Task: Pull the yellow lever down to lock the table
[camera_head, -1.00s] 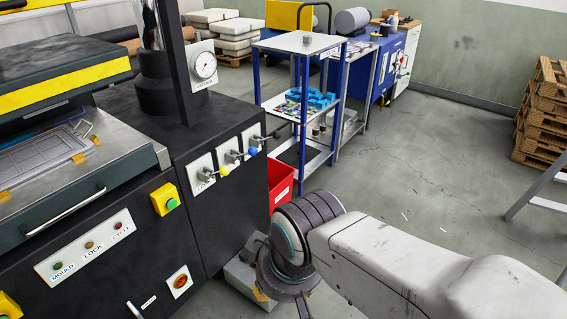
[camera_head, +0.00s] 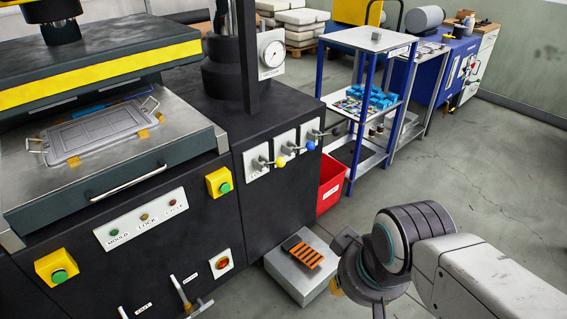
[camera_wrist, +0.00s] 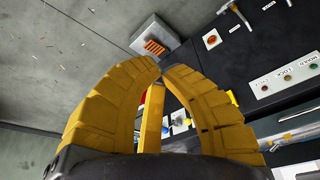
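The yellow-knobbed lever (camera_head: 280,162) is the leftmost of three small levers on white plates on the black machine's front. Its stem juts out roughly level. The machine's steel table (camera_head: 180,140) carries a grey mould plate (camera_head: 95,130). My gripper (camera_wrist: 162,66) shows in the wrist view as two yellow fingers curving together, their tips almost meeting, with nothing held between them. In the head view my wrist is to the right of and below the lever, clearly apart from it, and hides most of the fingers. In the wrist view the fingers partly cover the lever panel.
A blue-knobbed lever (camera_head: 311,145) and a dark-knobbed one (camera_head: 322,133) are just right of it. A red bin (camera_head: 331,183) and a blue-framed trolley (camera_head: 368,42) stand beyond. A grey box (camera_head: 300,285) with an orange slatted piece lies below. Open floor is at right.

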